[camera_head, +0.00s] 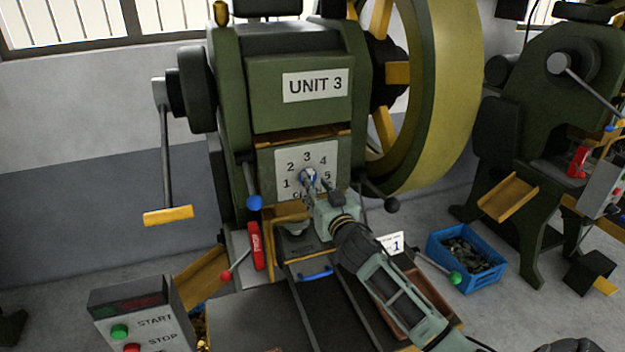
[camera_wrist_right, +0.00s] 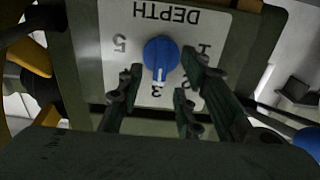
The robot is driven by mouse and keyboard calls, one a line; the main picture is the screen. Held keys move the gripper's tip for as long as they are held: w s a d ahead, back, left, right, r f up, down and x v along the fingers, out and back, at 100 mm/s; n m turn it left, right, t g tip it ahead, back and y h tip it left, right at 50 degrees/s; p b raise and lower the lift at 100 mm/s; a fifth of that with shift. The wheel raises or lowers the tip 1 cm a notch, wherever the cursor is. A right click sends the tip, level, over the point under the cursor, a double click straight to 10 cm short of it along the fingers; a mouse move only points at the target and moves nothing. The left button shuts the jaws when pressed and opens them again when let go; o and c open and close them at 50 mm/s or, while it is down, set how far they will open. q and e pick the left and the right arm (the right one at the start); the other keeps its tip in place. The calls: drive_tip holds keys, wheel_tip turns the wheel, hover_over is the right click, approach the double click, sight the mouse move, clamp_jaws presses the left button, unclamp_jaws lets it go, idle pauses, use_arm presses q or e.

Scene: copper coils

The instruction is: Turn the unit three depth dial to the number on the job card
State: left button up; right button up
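The unit three depth dial (camera_head: 308,176) is a blue knob on a white plate (camera_head: 290,160) numbered 1 to 5, under the UNIT 3 sign. In the right wrist view the plate is upside down, and the white mark on the blue knob (camera_wrist_right: 161,55) points at 3. The job card (camera_head: 391,243) shows a large 1. My right gripper (camera_head: 320,190) is right in front of the dial. In the wrist view its fingers (camera_wrist_right: 160,92) are spread on either side of the knob, with a gap between. I cannot tell whether one touches it. My left gripper is not in view.
A control box (camera_head: 140,318) with START and STOP buttons stands at front left. A red-handled lever (camera_head: 228,274), a blue-knobbed lever (camera_head: 254,202) and a black-knobbed lever (camera_head: 391,205) flank the dial. A blue crate (camera_head: 448,278) sits on the floor at right.

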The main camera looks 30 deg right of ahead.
sight(312, 180)
drive_tip(key=shift+x, duration=1.65)
clamp_jaws()
